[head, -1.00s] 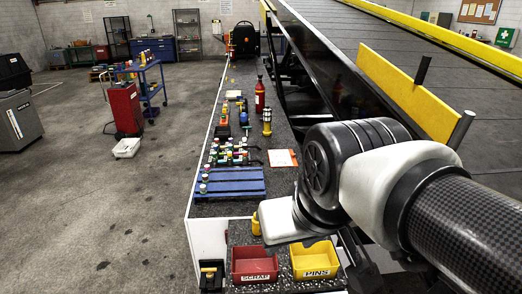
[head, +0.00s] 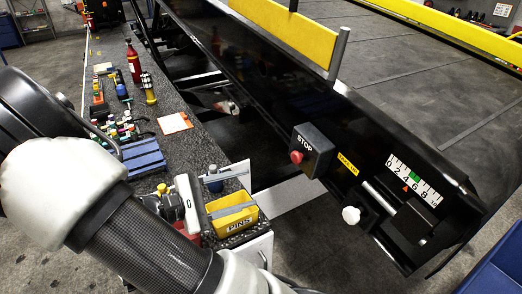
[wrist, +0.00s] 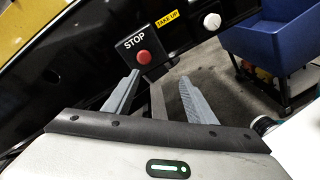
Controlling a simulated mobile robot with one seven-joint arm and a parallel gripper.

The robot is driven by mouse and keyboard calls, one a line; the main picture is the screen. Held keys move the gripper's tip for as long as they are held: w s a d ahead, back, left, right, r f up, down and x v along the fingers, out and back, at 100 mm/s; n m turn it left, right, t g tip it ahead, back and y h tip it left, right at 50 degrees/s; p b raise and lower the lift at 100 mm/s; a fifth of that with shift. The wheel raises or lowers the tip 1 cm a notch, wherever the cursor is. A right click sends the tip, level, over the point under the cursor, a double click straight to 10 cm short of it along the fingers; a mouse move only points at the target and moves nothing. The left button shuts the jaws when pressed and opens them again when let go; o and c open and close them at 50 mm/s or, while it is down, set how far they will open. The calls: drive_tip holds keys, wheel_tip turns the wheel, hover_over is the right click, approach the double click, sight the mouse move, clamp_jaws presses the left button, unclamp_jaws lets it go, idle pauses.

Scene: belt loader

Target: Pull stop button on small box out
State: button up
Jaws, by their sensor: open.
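The small black box (head: 315,146) marked STOP is fixed to the dark side of the belt loader. Its red button (head: 296,157) faces left in the head view. In the wrist view the box (wrist: 127,43) and the round red button (wrist: 143,57) show just beyond my fingertips. My gripper (wrist: 160,77) is open and empty, with its two grey fingers apart. The button is apart from the fingers, nearer the left one. In the head view my gripper (head: 251,187) is left of the box and lower. How far out the button stands is hard to tell.
A yellow TAKE UP label (head: 347,163), a white knob (head: 351,215) and a numbered scale (head: 414,180) are right of the box. A yellow PINS bin (head: 233,222) is under my gripper. A blue cart (wrist: 270,45) shows at right in the wrist view.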

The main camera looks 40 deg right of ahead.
drive_tip(key=w+n+t+h, duration=0.1)
drive_tip(key=w+h, duration=0.1)
approach(294, 158)
drive_tip(key=d, duration=0.8)
drive_tip(key=shift+s+d, duration=0.3)
drive_tip(key=shift+s, duration=0.05)
